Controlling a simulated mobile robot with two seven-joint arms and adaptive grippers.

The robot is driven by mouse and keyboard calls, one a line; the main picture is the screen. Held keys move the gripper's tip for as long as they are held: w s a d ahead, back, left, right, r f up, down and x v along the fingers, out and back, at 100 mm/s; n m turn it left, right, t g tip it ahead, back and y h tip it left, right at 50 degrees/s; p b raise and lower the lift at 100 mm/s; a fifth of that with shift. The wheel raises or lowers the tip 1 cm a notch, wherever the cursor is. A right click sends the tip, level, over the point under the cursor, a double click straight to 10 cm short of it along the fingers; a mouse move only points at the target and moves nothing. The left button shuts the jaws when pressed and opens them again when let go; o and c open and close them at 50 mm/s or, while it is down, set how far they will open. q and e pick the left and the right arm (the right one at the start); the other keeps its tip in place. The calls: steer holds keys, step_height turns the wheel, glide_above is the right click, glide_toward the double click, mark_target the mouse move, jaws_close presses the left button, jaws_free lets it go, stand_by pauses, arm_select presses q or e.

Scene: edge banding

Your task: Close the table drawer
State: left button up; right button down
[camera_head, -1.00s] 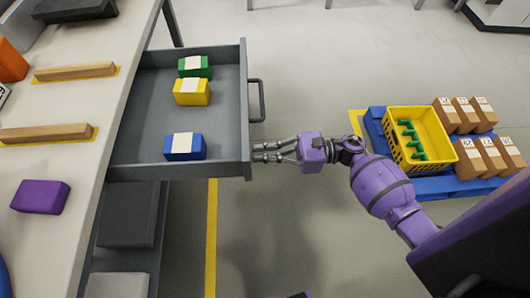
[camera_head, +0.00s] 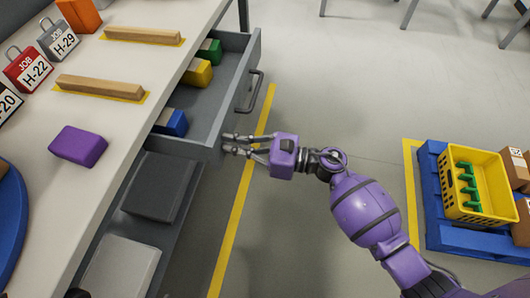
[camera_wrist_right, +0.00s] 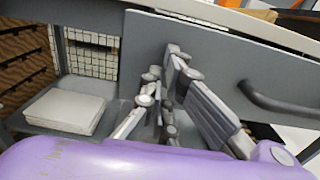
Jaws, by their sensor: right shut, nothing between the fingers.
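The grey table drawer (camera_head: 235,95) is partly open, sticking out from under the white tabletop. Green (camera_head: 210,51), yellow (camera_head: 198,73) and blue (camera_head: 172,122) blocks lie inside it, partly hidden by the tabletop edge. The bar handle (camera_head: 251,92) is on its front. My right gripper (camera_head: 228,145) is shut and empty at the near end of the drawer front, away from the handle. In the right wrist view its fingertips (camera_wrist_right: 170,92) are against or very close to the front panel (camera_wrist_right: 225,55); contact is not certain. My left gripper is out of view.
The tabletop (camera_head: 130,70) carries a purple block (camera_head: 78,146), wooden bars and job tags. A lower shelf holds a dark box (camera_head: 160,186) and a light box (camera_head: 120,268). A blue pallet (camera_head: 435,215) with a yellow crate (camera_head: 480,205) stands right. Floor between is clear.

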mark_target(168, 134)
steer(key=b+x, duration=0.4)
steer(key=x, duration=1.3)
steer(key=shift+w+a+f, duration=0.1)
steer(key=shift+a+f, duration=0.05)
steer(key=shift+a, duration=0.15)
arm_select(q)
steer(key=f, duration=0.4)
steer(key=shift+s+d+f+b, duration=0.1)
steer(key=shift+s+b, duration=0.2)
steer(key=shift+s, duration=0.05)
arm_select(e)
steer(key=shift+w+a, duration=0.1)
steer(key=shift+a, duration=0.15)
